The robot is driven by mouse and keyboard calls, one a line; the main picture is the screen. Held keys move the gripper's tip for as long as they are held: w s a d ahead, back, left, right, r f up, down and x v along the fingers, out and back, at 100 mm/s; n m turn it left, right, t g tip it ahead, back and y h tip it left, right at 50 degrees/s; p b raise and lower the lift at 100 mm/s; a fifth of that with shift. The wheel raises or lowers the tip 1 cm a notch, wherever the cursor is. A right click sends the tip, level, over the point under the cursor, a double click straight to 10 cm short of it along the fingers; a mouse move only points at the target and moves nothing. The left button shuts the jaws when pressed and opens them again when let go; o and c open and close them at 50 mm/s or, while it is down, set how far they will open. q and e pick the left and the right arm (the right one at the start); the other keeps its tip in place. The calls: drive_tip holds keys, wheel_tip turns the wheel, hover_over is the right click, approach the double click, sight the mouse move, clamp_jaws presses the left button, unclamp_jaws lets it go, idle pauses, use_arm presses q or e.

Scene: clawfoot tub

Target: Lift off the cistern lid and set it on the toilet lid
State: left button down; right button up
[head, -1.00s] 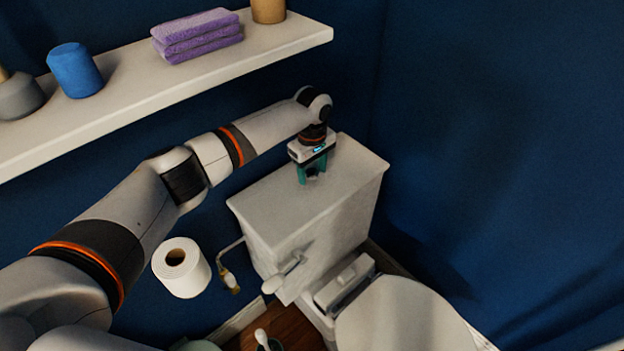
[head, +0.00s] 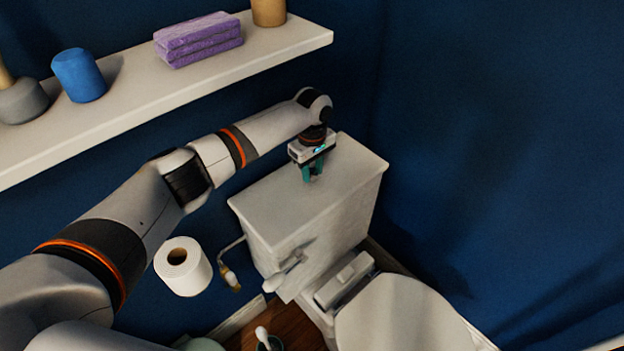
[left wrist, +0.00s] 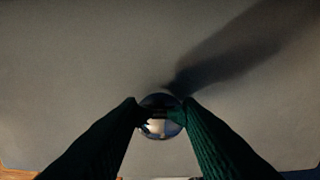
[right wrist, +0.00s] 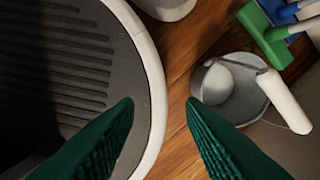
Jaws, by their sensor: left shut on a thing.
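The white cistern lid (head: 290,205) rests on top of the cistern (head: 310,256) in the head view. My left gripper (head: 313,178) points down at the middle of the lid, its fingers shut on a round shiny metal knob (left wrist: 160,118) on the lid's top. The lid also fills the left wrist view (left wrist: 80,70). The white toilet lid (head: 400,318) lies flat in front of the cistern, at the lower right. My right gripper (right wrist: 160,108) shows only in the right wrist view; its fingers are apart with nothing between them, above the floor.
A shelf (head: 130,115) on the left wall holds purple towels (head: 198,38) and a blue container (head: 79,75). A toilet roll (head: 184,267) hangs left of the cistern. A brush holder (head: 268,343) stands on the floor. The toilet lid's top is clear.

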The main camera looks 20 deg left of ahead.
use_arm(q)
drive_tip(key=shift+r+p, duration=0.45)
idle(0.6)
drive_tip(key=shift+r+p, duration=2.05)
drive_tip(key=shift+p, duration=0.55)
